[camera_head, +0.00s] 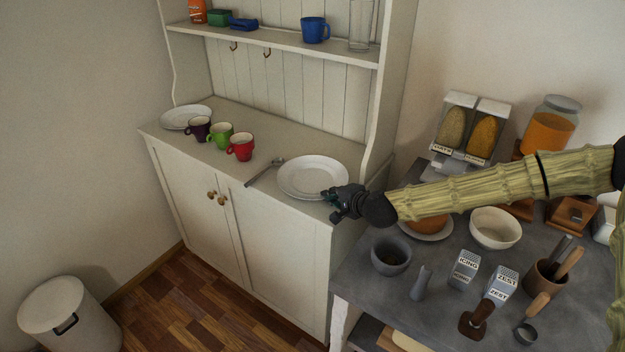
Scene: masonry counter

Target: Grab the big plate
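A large white plate (308,174) lies on the right part of the cupboard's counter, near its front edge. A second white plate (186,116) lies at the counter's far left and looks smaller, though it is also farther away. My gripper (331,197) reaches in from the right, at the front right rim of the large plate. Its dark fingers overlap the rim in this view. I cannot tell whether they touch or grip it, or whether they are open or shut. The plate looks flat on the counter.
A spoon (264,172) lies just left of the large plate. Purple (199,129), green (220,134) and red (240,147) mugs stand farther left. The cupboard's side panel (384,105) rises at right. Below my arm, a grey table (440,295) holds bowls, shakers and jars.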

